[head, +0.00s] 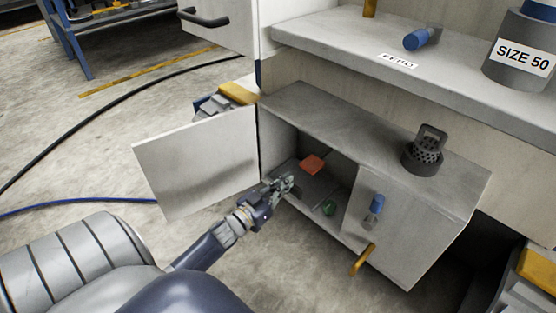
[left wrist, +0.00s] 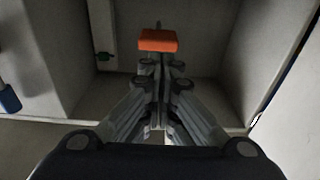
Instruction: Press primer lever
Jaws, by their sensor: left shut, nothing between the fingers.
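An orange-red block (head: 312,165), which looks like the primer lever's pad, is inside the open grey cabinet (head: 320,108). In the left wrist view the orange block (left wrist: 158,41) appears just past my fingertips, near the middle top. My left gripper (head: 286,183) is at the cabinet's opening, pointing inward, with its fingers shut and nothing between them. In the left wrist view the gripper (left wrist: 162,72) reaches toward the block; I cannot tell whether they touch. My right gripper is not in view.
The cabinet's open door (head: 197,168) stands left of my left arm. A green knob (head: 328,208) is inside, right of the gripper. A blue knob (head: 376,204) and a yellow handle (head: 362,260) stick out from the right front panel. A perforated dark cup (head: 424,155) stands on top.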

